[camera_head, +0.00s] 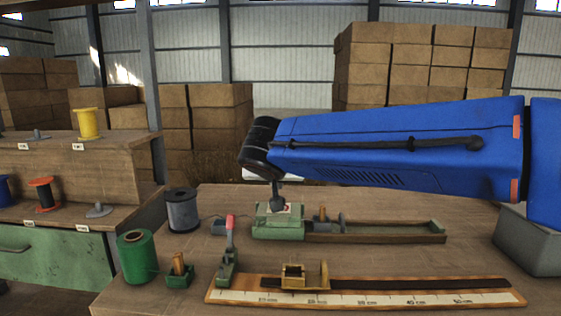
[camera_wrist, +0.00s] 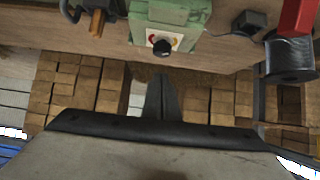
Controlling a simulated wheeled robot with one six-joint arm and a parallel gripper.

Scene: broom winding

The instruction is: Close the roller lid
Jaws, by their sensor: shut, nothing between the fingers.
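No part is plainly marked as the roller lid. A small green stand with an upright red-tipped lever (camera_head: 230,222) is on the bench, left of the green winding machine (camera_head: 265,230); the red part also shows upside down at the wrist view's top right (camera_wrist: 298,15). The green machine (camera_wrist: 180,12) carries a white plate with a black knob (camera_wrist: 163,47).
A long tray (camera_head: 400,237) runs right from the machine. A ruler board (camera_head: 430,297) with a wooden slide (camera_head: 308,274) lies in front. A green spool (camera_head: 137,257), a grey spool (camera_head: 182,210) and a small green holder (camera_head: 180,278) stand left. A grey bin (camera_head: 525,240) is right.

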